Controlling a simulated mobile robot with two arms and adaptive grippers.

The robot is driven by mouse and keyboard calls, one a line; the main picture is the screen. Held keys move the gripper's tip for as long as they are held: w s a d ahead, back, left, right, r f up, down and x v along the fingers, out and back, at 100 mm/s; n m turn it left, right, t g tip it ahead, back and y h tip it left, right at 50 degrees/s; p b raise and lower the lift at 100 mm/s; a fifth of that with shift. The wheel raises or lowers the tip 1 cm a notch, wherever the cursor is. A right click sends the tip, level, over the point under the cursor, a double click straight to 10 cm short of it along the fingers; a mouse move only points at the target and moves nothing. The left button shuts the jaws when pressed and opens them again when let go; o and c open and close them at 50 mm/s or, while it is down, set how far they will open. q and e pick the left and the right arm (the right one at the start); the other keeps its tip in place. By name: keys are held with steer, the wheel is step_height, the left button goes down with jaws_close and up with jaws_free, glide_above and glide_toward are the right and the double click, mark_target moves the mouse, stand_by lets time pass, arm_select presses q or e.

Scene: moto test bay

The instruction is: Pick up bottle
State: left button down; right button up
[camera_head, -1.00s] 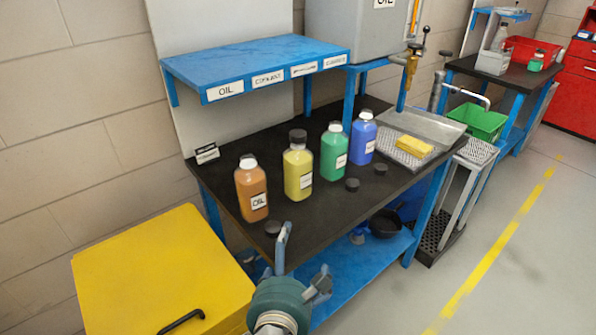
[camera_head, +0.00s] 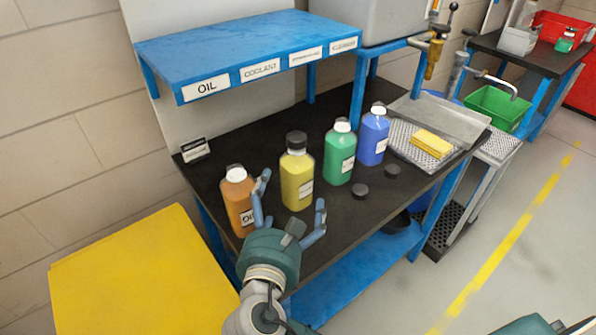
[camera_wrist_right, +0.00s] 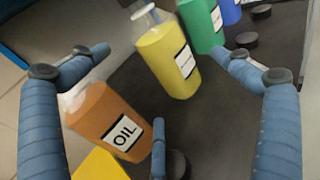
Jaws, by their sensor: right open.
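Four bottles stand upright in a row on the black workbench top (camera_head: 225,165). They are an orange bottle labelled OIL (camera_head: 237,197), a yellow bottle with a black cap (camera_head: 297,175), a green bottle (camera_head: 339,155) and a blue bottle (camera_head: 373,137). My right gripper (camera_head: 292,204) is open and empty at the bench's front edge, before the orange and yellow bottles. One finger overlaps the orange bottle's right side in the head view. In the right wrist view the orange bottle (camera_wrist_right: 108,120) and yellow bottle (camera_wrist_right: 167,60) show between and beyond the open fingers (camera_wrist_right: 165,75). My left gripper is not in view.
Black caps (camera_head: 360,191) lie on the bench. A blue shelf (camera_head: 240,55) with labels overhangs the back. A perforated tray with a yellow sponge (camera_head: 432,143) lies at the right. A yellow cabinet (camera_head: 130,280) stands at lower left. Open floor lies to the right.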

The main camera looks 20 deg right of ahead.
mark_target(289, 185)
steer(key=x, duration=0.3)
steer(key=shift+w+d, duration=0.15)
steer(key=shift+w, duration=0.2)
steer(key=shift+w+d, duration=0.15)
steer(key=shift+w, duration=0.15)
steer(key=x, duration=0.5)
steer(key=shift+f+p, duration=0.3)
steer(key=shift+f, duration=0.05)
steer(key=shift+w, duration=0.2)
steer(key=shift+s, duration=0.1)
steer(key=c, duration=1.5)
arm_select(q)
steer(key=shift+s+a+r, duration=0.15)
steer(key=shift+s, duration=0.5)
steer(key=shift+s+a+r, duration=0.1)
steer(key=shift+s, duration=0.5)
arm_select(e)
steer(key=shift+r, duration=0.1)
steer(key=shift+c, duration=0.7)
steer(key=shift+r, duration=0.1)
